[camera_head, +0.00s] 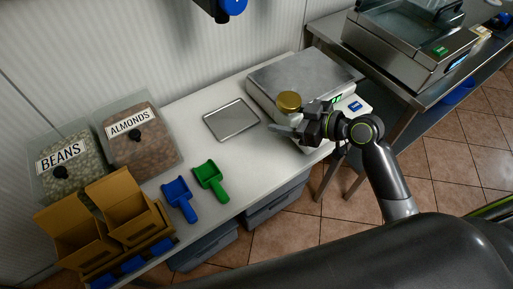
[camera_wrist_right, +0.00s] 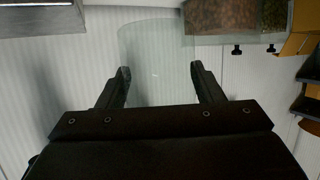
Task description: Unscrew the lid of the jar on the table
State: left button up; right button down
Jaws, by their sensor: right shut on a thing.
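The jar's gold lid (camera_head: 289,101) shows in the head view in front of the scale, at its left end. The jar's clear glass (camera_wrist_right: 156,45) shows in the wrist view between the two fingers of my right gripper (camera_wrist_right: 160,72). My right gripper also shows in the head view (camera_head: 298,128), reaching in from the right just below the lid. It is shut on the glass body of the jar. The lid appears to be on the jar. The jar's base is hard to make out. My left gripper is not in view.
The scale (camera_head: 325,108) stands close behind the jar. A metal tray (camera_head: 231,120) lies left of it. Green (camera_head: 211,181) and blue (camera_head: 180,200) scoops, bins of almonds (camera_head: 142,150) and beans (camera_head: 70,171), and cardboard boxes (camera_head: 75,230) fill the table's left side.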

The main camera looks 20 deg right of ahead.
jog(key=shift+m+h, duration=0.3)
jog(key=shift+m, duration=0.1)
jog(key=w+a+f, duration=0.1)
jog(key=f, duration=0.3)
jog(key=w+a+f, duration=0.1)
jog(key=f, duration=0.4)
jog(key=w+a+f+p, duration=0.1)
jog(key=a+f, duration=0.1)
jog(key=f, duration=0.2)
jog(key=shift+w+f, duration=0.3)
jog(key=shift+w, duration=0.05)
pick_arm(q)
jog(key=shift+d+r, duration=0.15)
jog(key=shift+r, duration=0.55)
pick_arm(e)
jog(key=shift+f, duration=0.1)
jog(key=shift+c, duration=2)
grip_release()
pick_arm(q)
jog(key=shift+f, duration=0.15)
